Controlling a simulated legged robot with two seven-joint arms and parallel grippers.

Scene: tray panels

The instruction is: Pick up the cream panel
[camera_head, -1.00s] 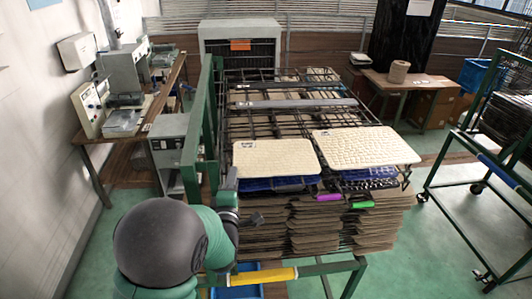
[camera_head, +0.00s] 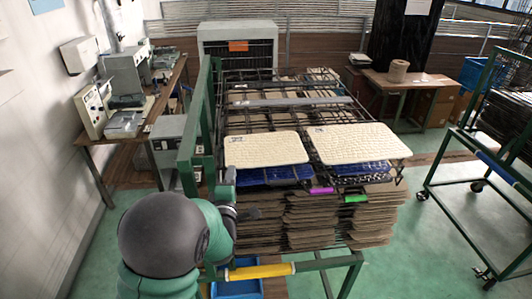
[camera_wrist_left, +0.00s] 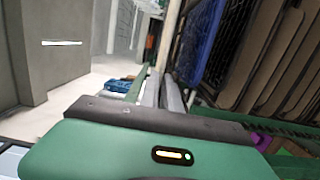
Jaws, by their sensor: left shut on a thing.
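Two cream panels lie side by side at the top of the rack in the head view: a left one (camera_head: 265,149) and a right one (camera_head: 360,143). My left gripper (camera_head: 230,173) is at the front left corner of the left cream panel and is shut on its edge. The fingertips are small and partly hidden there. In the left wrist view the gripper's grey fingers (camera_wrist_left: 165,92) reach toward a thin tan edge (camera_wrist_left: 169,36), which looks like this panel seen edge-on. My right gripper is in neither view.
Blue panels (camera_head: 270,175) lie beneath the cream ones, above stacked brown sheets (camera_head: 315,222). A green rack post (camera_head: 190,150) stands close left of my gripper. A side bench (camera_head: 150,112) stands left. A green cart (camera_head: 470,150) stands right, with clear floor before it.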

